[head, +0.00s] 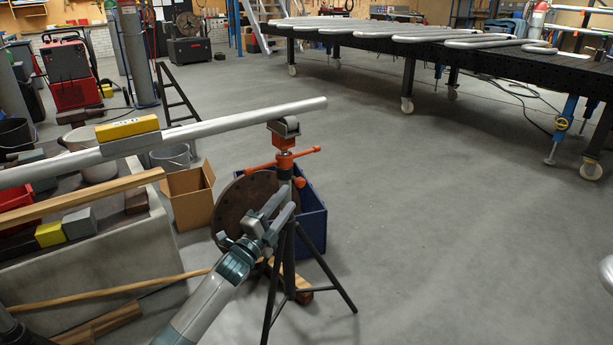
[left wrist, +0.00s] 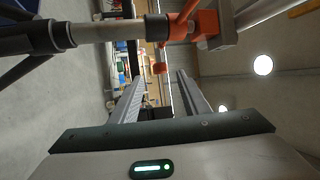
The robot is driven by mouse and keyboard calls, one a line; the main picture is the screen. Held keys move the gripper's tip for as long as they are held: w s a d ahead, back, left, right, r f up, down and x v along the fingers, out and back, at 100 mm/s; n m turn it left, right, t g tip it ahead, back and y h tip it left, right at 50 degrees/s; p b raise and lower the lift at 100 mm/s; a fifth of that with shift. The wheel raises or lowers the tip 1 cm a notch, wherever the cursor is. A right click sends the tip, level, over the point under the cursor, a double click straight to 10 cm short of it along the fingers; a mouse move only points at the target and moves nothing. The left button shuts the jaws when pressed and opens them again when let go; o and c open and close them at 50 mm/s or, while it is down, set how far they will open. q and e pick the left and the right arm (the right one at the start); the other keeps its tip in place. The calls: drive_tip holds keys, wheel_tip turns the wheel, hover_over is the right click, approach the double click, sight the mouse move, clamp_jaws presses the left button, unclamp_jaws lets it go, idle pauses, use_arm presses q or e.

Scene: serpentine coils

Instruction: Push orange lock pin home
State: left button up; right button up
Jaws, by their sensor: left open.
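An orange collar with an orange cross bar (head: 262,167) sits near the top of a black tripod pipe stand (head: 290,250). I cannot tell for sure which orange part is the lock pin, or how deep it sits. My left gripper (head: 290,198) is open and empty, just below the orange bar and close to the stand's post. In the left wrist view, the stand's post runs sideways along the top with the orange collar (left wrist: 185,22). A small orange end piece (left wrist: 160,68) shows between the open fingertips (left wrist: 159,76), apparently beyond them. My right gripper is not in view.
A long grey pipe (head: 230,115) rests over the stand's roller head (head: 285,127), with a yellow level (head: 127,129) on it. A rusty disc (head: 240,210), a blue bin (head: 313,215) and a cardboard box (head: 188,195) crowd the stand.

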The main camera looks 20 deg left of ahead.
sight(297, 180)
use_arm(q)
drive_tip(key=b+x, duration=0.1)
drive_tip(key=x, duration=1.1)
drive_tip(key=shift+w, duration=0.25)
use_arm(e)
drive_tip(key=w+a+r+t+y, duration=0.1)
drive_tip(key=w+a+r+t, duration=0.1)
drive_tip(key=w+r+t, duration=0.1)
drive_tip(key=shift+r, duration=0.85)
use_arm(q)
drive_tip(key=shift+r, duration=0.1)
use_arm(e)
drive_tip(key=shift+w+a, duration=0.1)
